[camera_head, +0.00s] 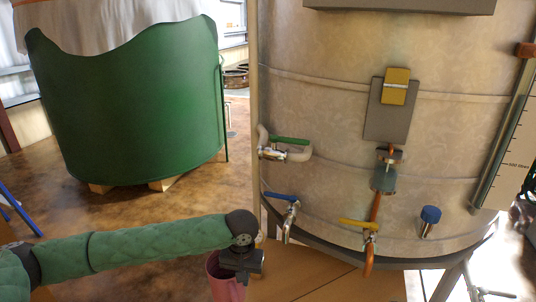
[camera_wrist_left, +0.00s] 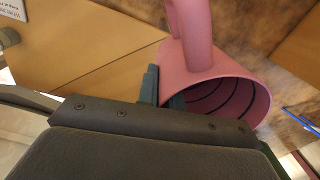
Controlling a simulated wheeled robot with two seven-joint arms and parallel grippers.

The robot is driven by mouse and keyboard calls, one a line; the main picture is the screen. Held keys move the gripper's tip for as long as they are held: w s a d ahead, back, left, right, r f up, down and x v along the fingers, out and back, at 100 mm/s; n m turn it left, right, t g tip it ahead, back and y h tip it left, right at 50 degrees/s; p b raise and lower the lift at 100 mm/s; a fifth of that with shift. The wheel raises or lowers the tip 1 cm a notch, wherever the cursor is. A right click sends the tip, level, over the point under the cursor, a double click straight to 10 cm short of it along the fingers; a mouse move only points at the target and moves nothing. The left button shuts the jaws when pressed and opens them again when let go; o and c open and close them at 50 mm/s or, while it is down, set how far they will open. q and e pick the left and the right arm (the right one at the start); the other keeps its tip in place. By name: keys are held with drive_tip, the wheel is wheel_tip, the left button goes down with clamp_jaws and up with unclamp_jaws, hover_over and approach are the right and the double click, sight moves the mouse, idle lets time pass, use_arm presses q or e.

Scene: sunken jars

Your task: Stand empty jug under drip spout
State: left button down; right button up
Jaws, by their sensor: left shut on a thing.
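My left gripper (camera_head: 241,262) is shut on a pink jug (camera_head: 226,284) near the bottom of the head view. In the left wrist view the jug (camera_wrist_left: 205,62) has its round mouth turned toward the lower right, with dark rings inside and no contents visible. The gripper's teal fingers (camera_wrist_left: 163,95) are at the jug's rim. On the metal tank, a blue-handled tap (camera_head: 289,215) is up and right of the jug, and a yellow-handled tap (camera_head: 369,240) with an orange spout is farther right. No drip shows. My right gripper is out of view.
The large metal tank (camera_head: 330,120) fills the right side. A green-handled pipe (camera_head: 285,148) and a blue-capped stub (camera_head: 429,218) stick out from it. Brown boards (camera_head: 320,283) lie below the taps. A green vat (camera_head: 130,110) stands at the back left, with open floor before it.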

use_arm(q)
drive_tip(key=a+n, duration=0.1)
drive_tip(key=a, duration=1.2)
drive_tip(key=shift+s+a+f+n, duration=0.2)
drive_tip(key=shift+a+f+n, duration=0.1)
drive_tip(key=shift+n, duration=0.1)
drive_tip(key=shift+s, duration=0.1)
